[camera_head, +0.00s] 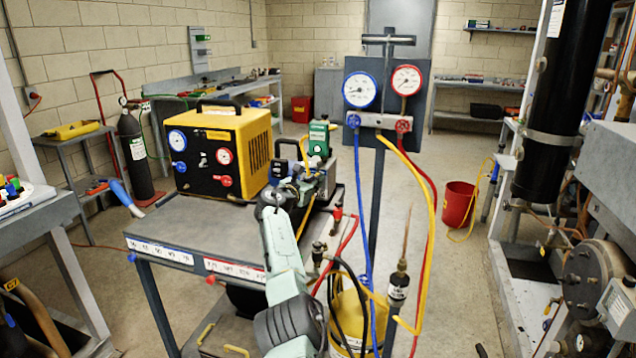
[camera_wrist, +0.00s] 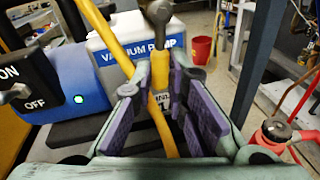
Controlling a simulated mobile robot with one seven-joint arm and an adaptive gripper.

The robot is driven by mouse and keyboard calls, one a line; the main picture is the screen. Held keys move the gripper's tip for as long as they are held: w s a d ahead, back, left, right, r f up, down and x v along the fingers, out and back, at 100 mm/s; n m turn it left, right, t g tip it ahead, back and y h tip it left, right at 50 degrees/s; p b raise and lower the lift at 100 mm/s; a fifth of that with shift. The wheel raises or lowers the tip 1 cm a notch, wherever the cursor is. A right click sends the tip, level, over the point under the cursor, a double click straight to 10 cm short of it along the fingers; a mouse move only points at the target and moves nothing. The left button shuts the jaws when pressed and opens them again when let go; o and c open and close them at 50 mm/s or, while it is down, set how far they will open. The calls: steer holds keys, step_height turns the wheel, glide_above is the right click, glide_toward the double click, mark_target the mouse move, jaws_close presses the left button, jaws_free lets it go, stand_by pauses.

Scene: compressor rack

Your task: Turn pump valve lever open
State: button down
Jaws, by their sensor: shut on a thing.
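The pump valve lever (camera_wrist: 160,70) has a yellow sleeve and stands nearly upright below a grey round fitting in the wrist view. My gripper (camera_wrist: 160,84) has its purple-padded fingers on both sides of the lever and is shut on it. The vacuum pump (camera_wrist: 120,52) is just behind, with a white body, a blue label band, and a blue motor end with a green light and an ON/OFF switch. In the head view my gripper (camera_head: 308,183) is at the pump on the cart, and my arm hides much of the pump and the lever.
A yellow hose (camera_wrist: 110,35) passes close to my left finger. The yellow recovery machine (camera_head: 222,150) stands left on the cart (camera_head: 180,222). A gauge manifold (camera_head: 380,120) with hanging hoses stands right of my gripper.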

steer(key=shift+d, duration=0.15)
stand_by(0.4)
steer(key=c, duration=1.6)
jaws_free()
steer(key=shift+s, duration=0.1)
steer(key=v, duration=1.2)
